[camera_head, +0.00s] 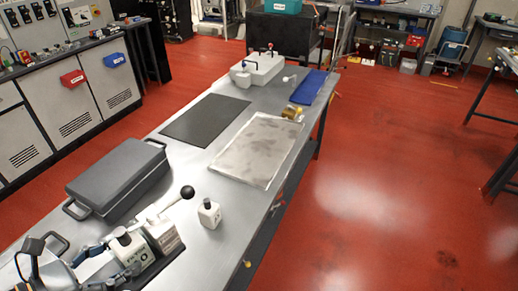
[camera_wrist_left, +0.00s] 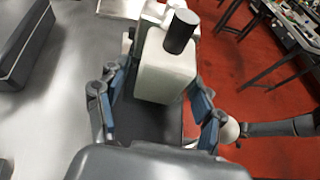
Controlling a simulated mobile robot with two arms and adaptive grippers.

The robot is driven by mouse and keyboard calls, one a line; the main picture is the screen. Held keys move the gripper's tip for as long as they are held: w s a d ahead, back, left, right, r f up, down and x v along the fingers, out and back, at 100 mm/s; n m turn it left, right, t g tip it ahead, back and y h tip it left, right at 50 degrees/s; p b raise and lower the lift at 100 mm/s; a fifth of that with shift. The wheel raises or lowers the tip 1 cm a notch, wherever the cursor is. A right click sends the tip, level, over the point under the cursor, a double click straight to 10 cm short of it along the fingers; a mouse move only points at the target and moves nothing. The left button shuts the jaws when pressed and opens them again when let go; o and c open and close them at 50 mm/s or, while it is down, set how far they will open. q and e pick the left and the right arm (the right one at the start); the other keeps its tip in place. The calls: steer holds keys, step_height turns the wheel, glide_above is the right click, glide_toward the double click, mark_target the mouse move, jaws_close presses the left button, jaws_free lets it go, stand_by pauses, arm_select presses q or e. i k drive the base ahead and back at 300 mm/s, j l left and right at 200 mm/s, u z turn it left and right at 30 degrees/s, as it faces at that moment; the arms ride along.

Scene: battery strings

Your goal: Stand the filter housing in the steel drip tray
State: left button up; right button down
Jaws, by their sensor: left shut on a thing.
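The filter housing (camera_head: 130,249) is a white, labelled block with a black cap, near the bottom left of the head view. It also shows in the left wrist view (camera_wrist_left: 165,72), seen from above, cap towards the camera. My left gripper (camera_head: 104,264) is shut on it, with blue-padded fingers on either side in the left wrist view (camera_wrist_left: 160,112). I cannot tell whether its base touches the bench. The steel drip tray (camera_head: 258,151) is a shallow, empty, stained metal sheet with a low rim, farther along the bench. My right gripper is not in view.
A white bottle (camera_head: 208,214) with a dark cap and a lever with a black ball knob (camera_head: 187,192) stand between the housing and the tray. A grey case (camera_head: 116,178) lies left. A black mat (camera_head: 212,119), brass part (camera_head: 292,112) and white box (camera_head: 258,73) lie farther back.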

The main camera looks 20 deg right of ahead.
mark_target(255, 153)
steer(key=i+l, duration=0.35)
steer(key=l, duration=0.15)
steer(key=i+l, duration=0.3)
steer(key=l, duration=0.25)
steer(key=i+l, duration=0.35)
steer(key=l, duration=0.15)
steer(key=i+l+z, duration=0.1)
steer(key=i+l, duration=0.25)
steer(key=l, duration=0.15)
